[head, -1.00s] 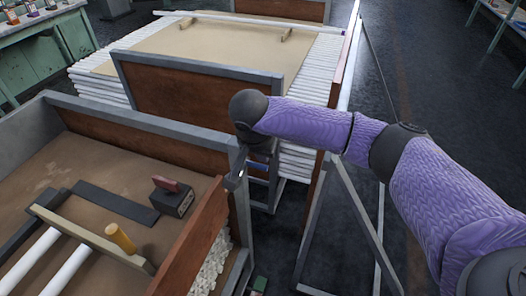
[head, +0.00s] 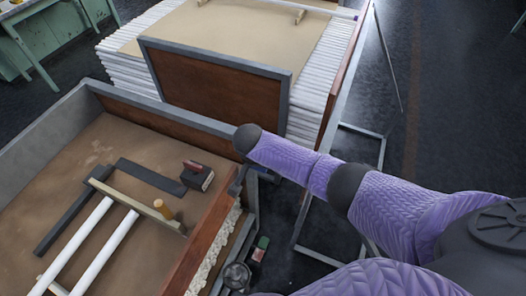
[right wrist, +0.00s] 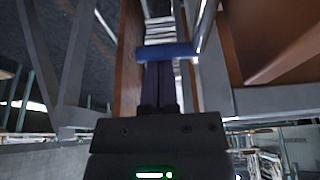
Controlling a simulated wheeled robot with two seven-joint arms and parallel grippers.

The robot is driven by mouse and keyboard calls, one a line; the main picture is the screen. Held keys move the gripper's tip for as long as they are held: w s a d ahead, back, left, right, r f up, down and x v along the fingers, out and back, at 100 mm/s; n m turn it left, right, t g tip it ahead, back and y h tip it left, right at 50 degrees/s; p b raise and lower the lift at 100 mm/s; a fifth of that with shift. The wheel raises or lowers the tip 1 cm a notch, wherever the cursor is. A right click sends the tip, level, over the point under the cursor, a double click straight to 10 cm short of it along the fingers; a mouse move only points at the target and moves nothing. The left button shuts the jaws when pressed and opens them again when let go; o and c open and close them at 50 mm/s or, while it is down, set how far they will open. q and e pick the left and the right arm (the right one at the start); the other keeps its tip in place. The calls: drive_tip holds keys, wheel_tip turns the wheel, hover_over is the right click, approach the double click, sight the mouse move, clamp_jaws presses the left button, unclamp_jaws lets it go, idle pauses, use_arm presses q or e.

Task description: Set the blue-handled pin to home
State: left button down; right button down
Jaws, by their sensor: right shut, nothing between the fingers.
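A blue handle (right wrist: 168,51), which I take to be the pin's, lies crosswise just beyond my right gripper's fingertips in the right wrist view. I cannot tell whether the tips touch it. The pin's shaft is not clear. In the head view a small bit of blue (head: 266,176) shows beside the frame near the box corner. My right gripper (right wrist: 159,64) is shut and empty, with its fingers close together. In the head view my right arm reaches the grey corner of the brown-sided box, and the gripper is largely hidden there. My left gripper is not in view.
The box's wooden side (head: 205,240) and grey metal rim stand close by my right gripper. In the box are a black block with a red top (head: 197,176), a wooden bar (head: 135,203) and white tubes (head: 82,245). A stack of white tubes (head: 128,72) stands behind.

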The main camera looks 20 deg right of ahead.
drive_tip(key=p+v, duration=0.5)
drive_tip(key=v, duration=0.4)
drive_tip(key=shift+r+p, duration=0.35)
drive_tip(key=shift+p, duration=0.05)
drive_tip(key=shift+s+a+f, duration=0.1)
drive_tip(key=shift+s+a, duration=0.05)
drive_tip(key=s+d+f+n+g+y+b, duration=0.1)
drive_tip(key=s+f+n, duration=0.2)
drive_tip(key=s+f, duration=0.45)
drive_tip(key=s+d+f+n+y+b, duration=0.1)
drive_tip(key=s+f+n, duration=0.3)
drive_tip(key=f, duration=0.7)
drive_tip(key=s+f+n, duration=0.2)
drive_tip(key=s+f, duration=0.2)
drive_tip(key=s, duration=0.9)
drive_tip(key=s+d+f+n+g, duration=0.1)
drive_tip(key=s+f+n, duration=0.2)
drive_tip(key=s, duration=1)
wheel_tip(320, 180, down, 2)
drive_tip(key=shift+f+y+b, duration=0.15)
drive_tip(key=shift+y+b, duration=0.2)
drive_tip(key=shift+y, duration=0.05)
